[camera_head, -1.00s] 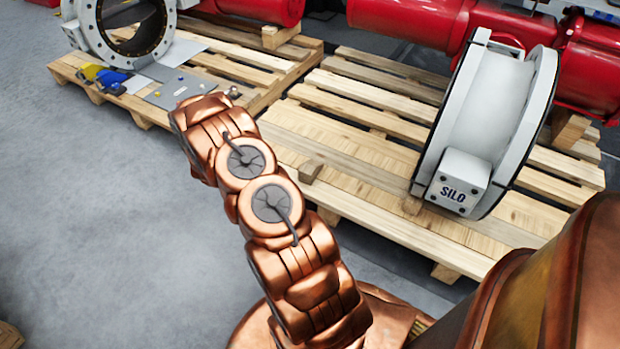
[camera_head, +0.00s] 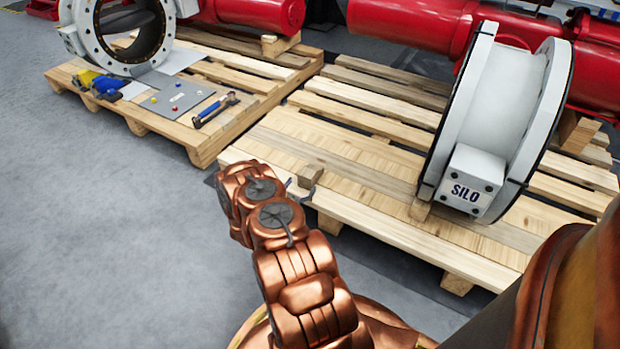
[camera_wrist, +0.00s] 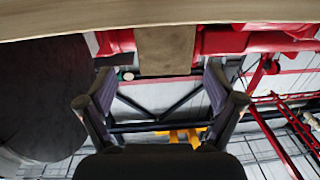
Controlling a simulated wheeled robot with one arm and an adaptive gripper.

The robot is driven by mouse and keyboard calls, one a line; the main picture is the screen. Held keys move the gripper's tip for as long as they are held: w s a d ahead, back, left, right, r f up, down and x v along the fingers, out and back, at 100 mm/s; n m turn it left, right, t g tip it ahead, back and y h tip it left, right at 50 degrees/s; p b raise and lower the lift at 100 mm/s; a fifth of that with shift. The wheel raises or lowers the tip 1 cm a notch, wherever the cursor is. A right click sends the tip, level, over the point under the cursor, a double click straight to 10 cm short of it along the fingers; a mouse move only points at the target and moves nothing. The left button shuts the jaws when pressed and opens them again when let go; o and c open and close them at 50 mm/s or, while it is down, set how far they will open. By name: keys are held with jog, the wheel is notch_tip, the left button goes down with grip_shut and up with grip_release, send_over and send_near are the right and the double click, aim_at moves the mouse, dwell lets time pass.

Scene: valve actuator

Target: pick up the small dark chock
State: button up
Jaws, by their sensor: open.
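The small chock (camera_head: 311,173) is a brownish wooden block on the near edge of the middle pallet (camera_head: 345,213). In the wrist view the chock (camera_wrist: 166,48) shows at the top centre, against the pale pallet edge (camera_wrist: 60,20). My gripper (camera_head: 301,188) is mostly hidden behind my copper arm, with dark finger parts showing just by the chock. In the wrist view my gripper (camera_wrist: 160,85) is open, with one finger on each side of the gap. The chock lines up with this gap, and nothing is held. Whether the fingers reach around it is unclear.
A white valve ring marked SILO (camera_head: 500,120) stands on the pallet to the right, with another wooden block (camera_head: 420,209) at its foot. The left pallet holds a valve flange (camera_head: 88,30), a grey plate (camera_head: 180,98) and blue-handled tools (camera_head: 213,112). Grey floor lies open at left.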

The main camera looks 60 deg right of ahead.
aim_at(304, 180)
jog(key=shift+w+d+f+b, duration=0.1)
jog(key=shift+w+d+b, duration=0.15)
jog(key=shift+d+b, duration=0.7)
jog(key=shift+w+d+f+b, duration=0.1)
jog(key=shift+w+d+b, duration=0.25)
jog(key=shift+d, duration=0.95)
jog(key=shift+d+r+b, duration=0.15)
jog(key=shift+d+b, duration=0.2)
jog(key=shift+d, duration=0.55)
jog(key=c, duration=1.4)
jog(key=shift+r, duration=0.15)
